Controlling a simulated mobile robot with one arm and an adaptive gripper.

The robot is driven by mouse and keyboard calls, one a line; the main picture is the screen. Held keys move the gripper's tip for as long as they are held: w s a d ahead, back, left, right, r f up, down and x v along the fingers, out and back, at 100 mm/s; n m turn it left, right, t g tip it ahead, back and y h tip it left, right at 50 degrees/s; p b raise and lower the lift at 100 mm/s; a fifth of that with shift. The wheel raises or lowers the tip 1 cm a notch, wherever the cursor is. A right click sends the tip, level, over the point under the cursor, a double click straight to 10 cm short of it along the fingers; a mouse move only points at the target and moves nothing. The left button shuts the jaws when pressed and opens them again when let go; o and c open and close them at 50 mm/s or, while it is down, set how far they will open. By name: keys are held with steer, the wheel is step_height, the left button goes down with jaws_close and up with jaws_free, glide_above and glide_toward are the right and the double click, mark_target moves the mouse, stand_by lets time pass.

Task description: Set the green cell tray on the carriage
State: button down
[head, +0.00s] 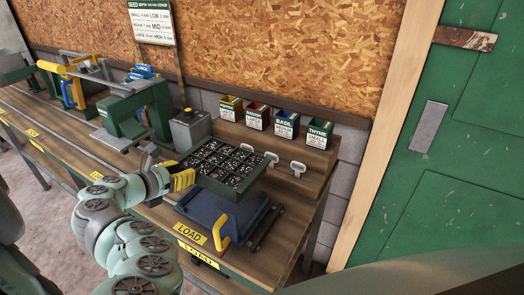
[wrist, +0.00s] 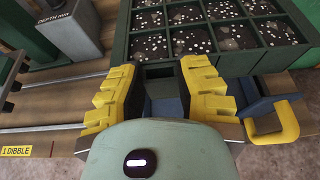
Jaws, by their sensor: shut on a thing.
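The green cell tray (head: 237,192) is a dark green grid filled with dark, white-flecked soil. My gripper (head: 183,179), with yellow fingers, is shut on its near-left side and holds it roughly level above the blue carriage (head: 200,207). In the wrist view the tray (wrist: 258,63) fills the top, and my gripper (wrist: 160,75) has a finger on either side of a part at its near edge. The carriage, with a yellow handle (head: 221,231), shows partly below the tray; its far part is hidden. In the wrist view the handle (wrist: 278,125) is at right.
The bench has a yellow LOAD label (head: 191,234) beside the carriage. A grey box (head: 190,128) and a green press (head: 150,105) stand to the left. Several coloured seed bins (head: 257,116) sit on the shelf behind. Rails (wrist: 60,105) run left in the wrist view.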

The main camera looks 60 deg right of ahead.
steer(key=shift+w+a+f+b, duration=0.1)
steer(key=shift+f+b, duration=0.05)
steer(key=shift+f, duration=2)
steer(key=shift+a+f+b, duration=0.1)
steer(key=shift+f+b, duration=0.05)
steer(key=shift+f, duration=1.95)
steer(key=shift+f+b, duration=0.4)
steer(key=shift+f, duration=0.05)
steer(key=c, duration=0.7)
jaws_free()
steer(key=shift+c, duration=0.2)
steer(key=shift+r, duration=0.15)
